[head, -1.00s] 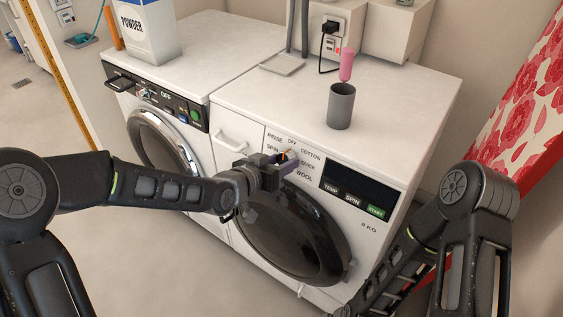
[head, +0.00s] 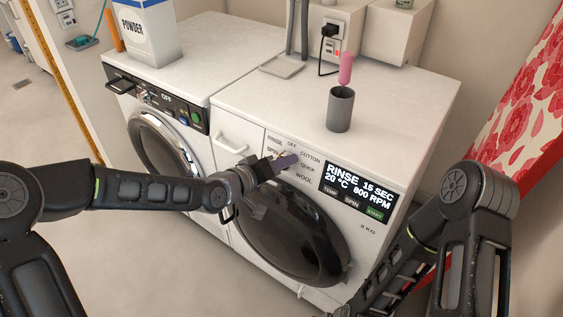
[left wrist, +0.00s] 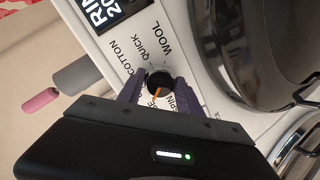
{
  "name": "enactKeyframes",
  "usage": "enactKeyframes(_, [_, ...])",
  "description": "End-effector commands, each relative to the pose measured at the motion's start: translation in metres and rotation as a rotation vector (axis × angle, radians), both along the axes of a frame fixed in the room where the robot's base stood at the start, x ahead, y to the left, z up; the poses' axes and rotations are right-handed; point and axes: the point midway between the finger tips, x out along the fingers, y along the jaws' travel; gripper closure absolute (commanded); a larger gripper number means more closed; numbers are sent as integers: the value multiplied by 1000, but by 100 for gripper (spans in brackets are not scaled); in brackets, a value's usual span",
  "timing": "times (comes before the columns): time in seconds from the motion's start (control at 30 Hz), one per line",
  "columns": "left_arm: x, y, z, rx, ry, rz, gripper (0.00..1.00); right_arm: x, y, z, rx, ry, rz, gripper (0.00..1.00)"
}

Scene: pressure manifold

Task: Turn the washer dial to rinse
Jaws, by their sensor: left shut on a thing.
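The washer (head: 385,100) is the white machine on the right. Its dark dial (left wrist: 158,80) with an orange pointer shows in the left wrist view, between the purple fingers of my left gripper (left wrist: 157,86). The gripper is shut on the dial. In the head view my left gripper (head: 284,162) is at the dial and hides most of it. The pointer aims at a label partly covered by the gripper. The display (head: 358,190) is lit and reads RINSE, 15 SEC, 20 °C, 800 RPM. My right gripper is out of view.
A second machine (head: 205,45) with a POWDER box (head: 147,35) on top stands at the left. A grey cup (head: 340,108) and a pink object (head: 345,68) are on the washer top. The round dark door (head: 290,235) is below the dial.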

Motion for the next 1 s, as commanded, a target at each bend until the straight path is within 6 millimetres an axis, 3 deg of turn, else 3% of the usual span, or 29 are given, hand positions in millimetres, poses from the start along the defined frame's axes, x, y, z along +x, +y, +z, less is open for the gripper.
enactKeyframes(0.73, [0, 1, -1, -100, 75, 32, 98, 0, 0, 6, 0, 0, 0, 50])
enactKeyframes(0.77, [0, 1, -1, -100, 75, 32, 55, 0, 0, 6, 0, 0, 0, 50])
enactKeyframes(1.0, [0, 1, 0, -100, 74, 31, 36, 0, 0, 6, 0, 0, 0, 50])
